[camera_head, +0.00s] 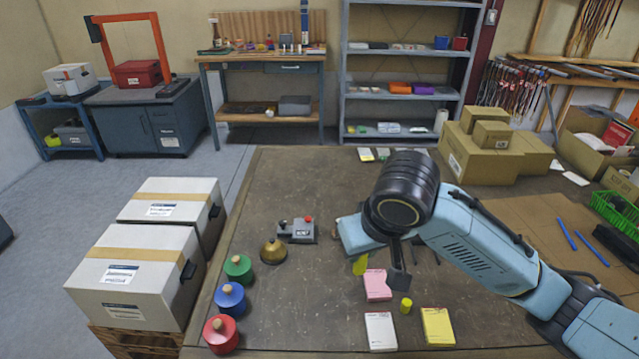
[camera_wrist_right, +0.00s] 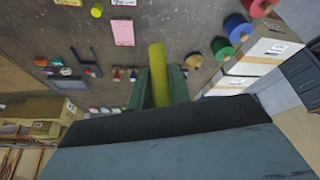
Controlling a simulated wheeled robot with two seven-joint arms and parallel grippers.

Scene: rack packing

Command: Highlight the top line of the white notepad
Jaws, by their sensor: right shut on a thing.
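The white notepad (camera_head: 380,331) lies flat near the table's front edge, left of a yellow notepad (camera_head: 437,327). A pink notepad (camera_head: 376,285) lies just behind it. In the right wrist view, the white notepad (camera_wrist_right: 124,3) shows only partly at the top edge. My right gripper (camera_wrist_right: 160,78) is shut on a yellow highlighter (camera_wrist_right: 158,62). The highlighter also shows in the head view (camera_head: 360,265), above the table near the pink notepad. A small yellow cylinder (camera_head: 405,305), which looks like a cap, stands between the notepads. My left gripper is out of view.
Red (camera_head: 221,334), blue (camera_head: 230,299) and green (camera_head: 238,268) knobbed discs line the table's left edge. A brass bell (camera_head: 272,251) and a grey button box (camera_head: 297,230) stand behind them. White boxes (camera_head: 135,270) are stacked to the left. The table's middle left is clear.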

